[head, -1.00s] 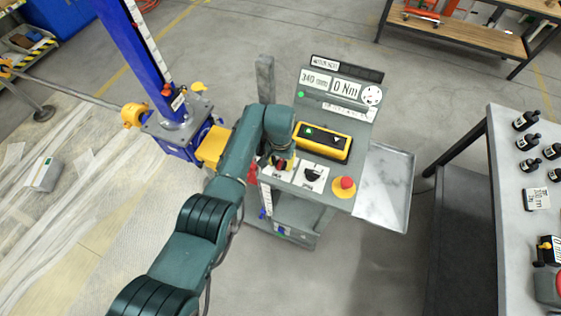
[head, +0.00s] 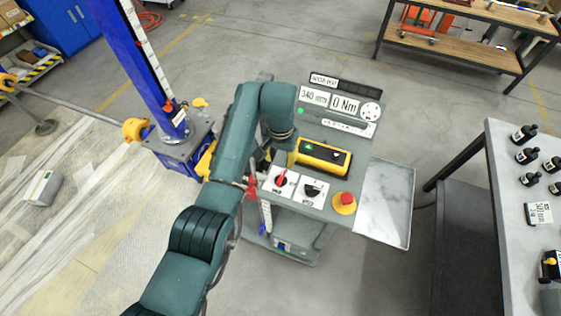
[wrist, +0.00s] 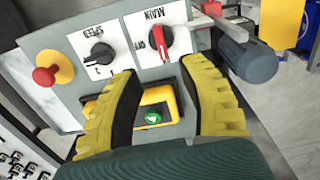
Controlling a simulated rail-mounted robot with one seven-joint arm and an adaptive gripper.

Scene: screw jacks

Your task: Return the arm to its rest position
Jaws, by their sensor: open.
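My arm bends over a grey control cart (head: 330,185). My gripper (wrist: 165,75) shows in the wrist view as two yellow ribbed fingers, apart, with nothing held between them. Between and beyond the fingers is the panel with the red MAIN knob (wrist: 155,38) and the black SPEED knob (wrist: 100,52). In the head view the red knob (head: 281,180) is uncovered. A yellow box with a lit green button (head: 320,157) lies just right of my wrist and partly between the fingers in the wrist view (wrist: 158,105).
A red stop button (head: 345,200) and a grey side tray (head: 386,200) are at the cart's right. A blue screw-jack column (head: 145,65) stands close left of my arm. A table with black bottles (head: 525,135) is at the right. Open floor lies in front of the cart.

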